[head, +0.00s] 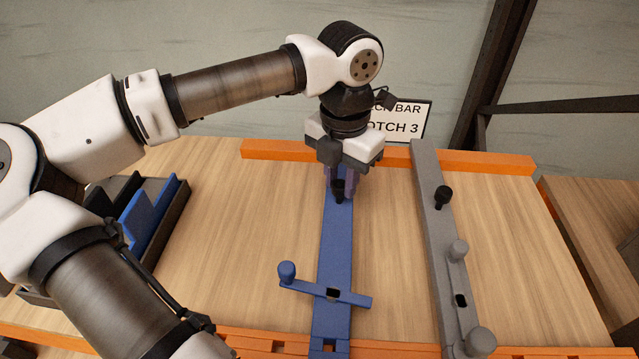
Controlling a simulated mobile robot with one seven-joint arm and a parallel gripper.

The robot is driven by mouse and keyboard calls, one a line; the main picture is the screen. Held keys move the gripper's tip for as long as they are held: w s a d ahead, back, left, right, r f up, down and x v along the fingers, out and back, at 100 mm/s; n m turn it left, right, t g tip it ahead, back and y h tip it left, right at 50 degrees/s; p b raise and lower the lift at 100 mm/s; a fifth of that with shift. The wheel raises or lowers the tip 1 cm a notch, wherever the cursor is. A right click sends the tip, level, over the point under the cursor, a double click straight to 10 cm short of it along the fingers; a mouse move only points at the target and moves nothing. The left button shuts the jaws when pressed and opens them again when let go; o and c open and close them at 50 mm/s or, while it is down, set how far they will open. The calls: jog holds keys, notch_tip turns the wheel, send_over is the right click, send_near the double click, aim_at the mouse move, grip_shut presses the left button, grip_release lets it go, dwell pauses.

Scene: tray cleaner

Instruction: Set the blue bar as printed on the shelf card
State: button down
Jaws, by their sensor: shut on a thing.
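The blue bar (335,250) lies lengthwise across the wooden table, from the orange back rail (270,150) to the orange front rail (390,349). A blue crosspiece (345,296) with a round knob (287,272) at its left end crosses it near the front. My gripper (341,190) is over the bar's far part, fingers pointing down, shut around a dark knob there; the exact contact is partly hidden. The shelf card (408,127) stands behind, partly covered by my gripper; "CK BAR" and "OTCH 3" are readable.
A grey bar (432,235) with a black knob and grey knobs lies to the right, roughly alongside. A dark tray (170,225) with blue and black plates stands at the left, partly behind my arm. The front rail has dark notches. Bare table lies on both sides of the blue bar.

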aim_at(350, 202)
jog(key=shift+d, duration=0.8)
jog(key=c, duration=1.2)
grip_release()
jog(key=shift+d, duration=0.2)
jog(key=shift+o, duration=0.2)
jog(key=shift+a, duration=0.1)
jog(key=shift+r, duration=0.15)
jog(key=shift+r, duration=0.35)
notch_tip(350, 202, up, 13)
jog(key=b, duration=0.1)
jog(key=shift+f, duration=0.1)
